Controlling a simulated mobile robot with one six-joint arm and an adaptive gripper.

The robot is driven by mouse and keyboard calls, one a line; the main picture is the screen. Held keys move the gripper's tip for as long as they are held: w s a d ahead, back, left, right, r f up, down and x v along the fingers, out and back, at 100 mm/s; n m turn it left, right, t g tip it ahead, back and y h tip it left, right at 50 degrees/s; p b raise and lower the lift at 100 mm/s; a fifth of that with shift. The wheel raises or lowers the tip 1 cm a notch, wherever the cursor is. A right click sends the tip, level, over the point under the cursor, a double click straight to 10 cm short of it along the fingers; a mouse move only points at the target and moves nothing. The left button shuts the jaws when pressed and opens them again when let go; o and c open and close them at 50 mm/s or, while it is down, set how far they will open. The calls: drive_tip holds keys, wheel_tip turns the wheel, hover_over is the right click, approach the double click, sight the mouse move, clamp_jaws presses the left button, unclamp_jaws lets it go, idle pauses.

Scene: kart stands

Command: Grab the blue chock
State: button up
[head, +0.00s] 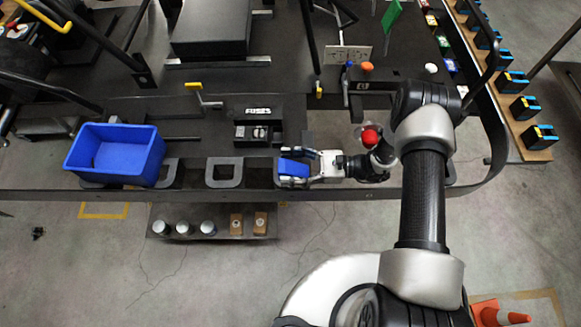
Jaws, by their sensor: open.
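The blue chock (293,168) is a small blue block near the front edge of the dark kart deck, in the middle of the head view. My gripper (296,168) reaches it from the right, with one finger on its far side and one on its near side. The fingers are open around the chock. I cannot tell whether either finger touches it. Part of the chock is hidden by the fingers.
A blue bin (116,153) stands left on the deck. A black fuse box (258,133) sits just behind the chock. A red ball-like knob (370,136) is near my wrist. A low shelf (213,222) with several cans and boxes lies below the front edge.

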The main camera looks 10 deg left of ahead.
drive_tip(key=shift+c, duration=0.3)
drive_tip(key=c, duration=1.1)
drive_tip(key=shift+r, duration=0.1)
drive_tip(key=shift+c, duration=0.2)
